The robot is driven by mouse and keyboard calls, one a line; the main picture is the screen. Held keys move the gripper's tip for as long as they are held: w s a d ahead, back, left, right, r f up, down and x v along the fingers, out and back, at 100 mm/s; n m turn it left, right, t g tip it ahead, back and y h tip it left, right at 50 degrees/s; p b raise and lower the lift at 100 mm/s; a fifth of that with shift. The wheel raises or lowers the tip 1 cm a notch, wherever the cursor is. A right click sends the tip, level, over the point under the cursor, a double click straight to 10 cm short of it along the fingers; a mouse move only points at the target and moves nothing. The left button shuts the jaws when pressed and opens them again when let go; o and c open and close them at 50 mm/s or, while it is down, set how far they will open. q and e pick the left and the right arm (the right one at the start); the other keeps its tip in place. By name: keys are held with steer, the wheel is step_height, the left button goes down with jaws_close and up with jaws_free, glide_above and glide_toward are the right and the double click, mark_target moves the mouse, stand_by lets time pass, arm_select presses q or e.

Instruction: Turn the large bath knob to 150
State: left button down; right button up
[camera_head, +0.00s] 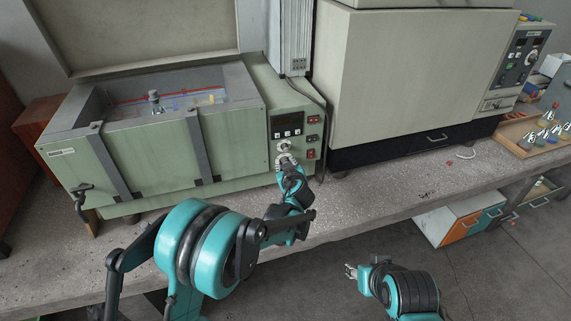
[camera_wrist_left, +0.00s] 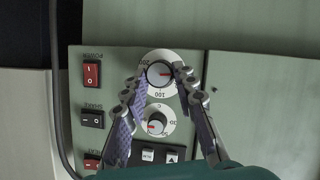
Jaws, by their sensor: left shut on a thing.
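The large bath knob (camera_wrist_left: 160,73) shows in the left wrist view, where the panel appears upside down. Its white dial carries numbers including 100 and 200, and a red mark shows on the knob; I cannot read the exact setting. My left gripper (camera_head: 287,162) is at the lower dial of the green bath's control panel (camera_head: 297,127). In the left wrist view its two fingers (camera_wrist_left: 161,76) are shut on the large knob from both sides. In the head view the gripper partly hides this dial. My right gripper (camera_head: 350,271) is low, away from the bench; its opening is unclear.
A smaller dial (camera_wrist_left: 156,122) sits close to the large one, near the left gripper's fingers. Red and black switches (camera_wrist_left: 92,75) line the panel. The green bath (camera_head: 160,150) stands left, a large cream cabinet (camera_head: 420,70) right. The bench front (camera_head: 400,180) is mostly clear.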

arm_select(q)
steer(key=shift+w+d+f+m+t+y+b, duration=0.2)
steer(key=shift+m+t+y, duration=0.5)
steer(key=shift+m+y, duration=2.3)
steer(key=shift+s+d+f+m+t+y+b, duration=0.15)
steer(key=shift+f+m+t+y+b, duration=0.45)
steer(key=shift+m, duration=4.8)
steer(key=shift+w+d+f+m+t+y+b, duration=0.2)
steer(key=shift+m+t+y, duration=1.05)
steer(key=shift+m, duration=2.95)
steer(key=shift+s+m+g+y, duration=0.1)
steer(key=shift+m+g+y, duration=0.2)
steer(key=shift+g+y, duration=0.15)
steer(key=c, duration=1.2)
jaws_free()
steer(key=shift+r, duration=0.1)
